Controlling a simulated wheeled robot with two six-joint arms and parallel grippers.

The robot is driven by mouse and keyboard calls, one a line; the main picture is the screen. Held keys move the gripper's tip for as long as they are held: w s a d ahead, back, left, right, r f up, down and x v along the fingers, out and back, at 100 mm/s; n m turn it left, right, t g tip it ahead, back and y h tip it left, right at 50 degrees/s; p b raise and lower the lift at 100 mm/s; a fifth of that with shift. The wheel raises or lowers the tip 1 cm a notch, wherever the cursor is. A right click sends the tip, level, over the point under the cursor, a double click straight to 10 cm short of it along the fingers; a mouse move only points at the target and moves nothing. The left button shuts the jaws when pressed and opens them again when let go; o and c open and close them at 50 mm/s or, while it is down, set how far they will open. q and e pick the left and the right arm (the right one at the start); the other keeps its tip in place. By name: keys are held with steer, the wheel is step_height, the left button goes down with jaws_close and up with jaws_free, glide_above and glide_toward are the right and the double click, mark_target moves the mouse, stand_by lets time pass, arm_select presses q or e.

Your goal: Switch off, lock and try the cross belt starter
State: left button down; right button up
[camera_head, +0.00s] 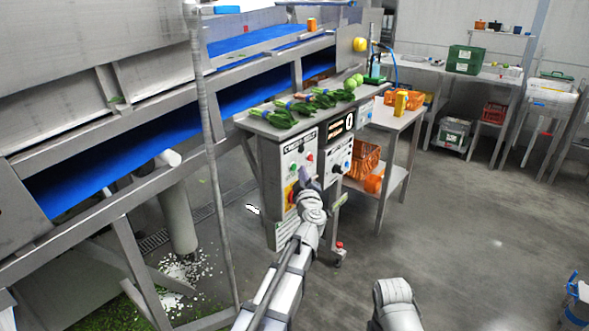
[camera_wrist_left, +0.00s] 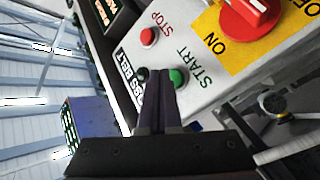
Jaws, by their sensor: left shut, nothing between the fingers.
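The cross belt starter (camera_head: 283,160) is a grey box on the front of the bench. Its face shows in the left wrist view with a red STOP button (camera_wrist_left: 148,37), a green START button (camera_wrist_left: 178,76) and a red rotary switch (camera_wrist_left: 250,14) on a yellow plate marked ON and OFF. I cannot tell exactly where the switch handle points. My left gripper (camera_head: 304,177) is in front of the box, and it also shows in the left wrist view (camera_wrist_left: 159,75). Its fingers are shut and empty, close to START; contact cannot be told. My right gripper is out of view.
A second control box (camera_head: 338,158) stands right of the starter. Leafy greens (camera_head: 280,117) lie on the bench top above. A conveyor frame with a blue belt (camera_head: 90,189) fills the left.

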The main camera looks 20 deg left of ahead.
arm_select(q)
steer(key=shift+a, duration=0.15)
steer(key=shift+w+a, duration=0.15)
steer(key=shift+a, duration=0.15)
steer(key=shift+w+a, duration=0.2)
steer(key=shift+a, duration=0.2)
stand_by(1.2)
steer(key=shift+s+d, duration=0.35)
steer(key=shift+d, duration=0.45)
steer(key=shift+d, duration=0.15)
steer(key=d, duration=0.1)
steer(key=s+d, duration=0.1)
steer(key=d, duration=0.2)
steer(key=shift+s+d, duration=0.2)
steer(key=shift+s, duration=0.15)
stand_by(0.4)
